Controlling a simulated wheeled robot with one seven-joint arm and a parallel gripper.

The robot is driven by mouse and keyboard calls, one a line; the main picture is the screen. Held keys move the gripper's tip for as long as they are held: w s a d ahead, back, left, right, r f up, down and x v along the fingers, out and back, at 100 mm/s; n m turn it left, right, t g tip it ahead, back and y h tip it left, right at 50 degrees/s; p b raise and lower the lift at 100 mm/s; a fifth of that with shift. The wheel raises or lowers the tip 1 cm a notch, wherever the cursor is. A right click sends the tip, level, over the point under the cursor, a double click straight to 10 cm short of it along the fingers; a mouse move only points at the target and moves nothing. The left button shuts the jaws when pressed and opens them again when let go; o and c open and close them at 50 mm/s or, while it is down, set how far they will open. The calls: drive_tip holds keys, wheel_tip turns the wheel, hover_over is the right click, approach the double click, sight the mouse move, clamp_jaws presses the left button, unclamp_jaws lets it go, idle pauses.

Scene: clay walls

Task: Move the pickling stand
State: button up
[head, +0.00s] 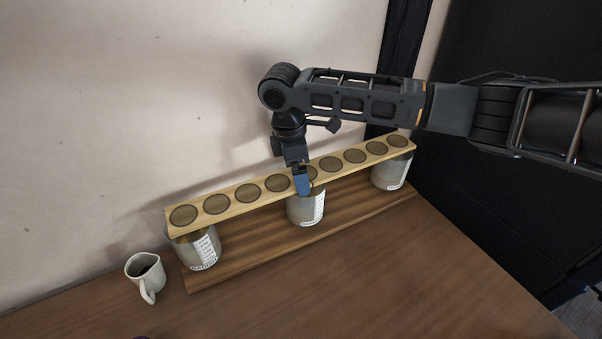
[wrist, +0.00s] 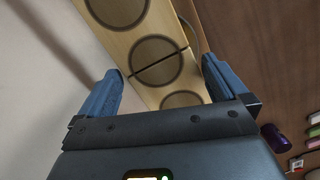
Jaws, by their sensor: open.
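The pickling stand (head: 222,267) is a long wooden rack by the wall, with a pale top board (head: 230,196) bearing a row of dark round discs or holes and a darker brown base. Jars with white labels stand between board and base: left (head: 205,250), middle (head: 308,208) and right (head: 392,172). My gripper (head: 303,187) points down at the middle of the top board, one blue finger showing in front of its near edge. In the wrist view my gripper (wrist: 162,68) is open, its fingers on either side of the pale board (wrist: 166,92). Contact cannot be told.
A white mug (head: 147,275) with dark contents stands left of the stand. A purple object (wrist: 275,138) shows in the wrist view. The wall is close behind the stand. A dark panel (head: 490,150) rises at the right.

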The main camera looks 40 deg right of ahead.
drive_tip(key=shift+w+a+r, duration=0.1)
drive_tip(key=shift+a+r, duration=0.05)
drive_tip(key=shift+r, duration=1.4)
drive_tip(key=shift+w+a+r, duration=0.1)
drive_tip(key=shift+a+r, duration=0.05)
drive_tip(key=shift+r, duration=1.4)
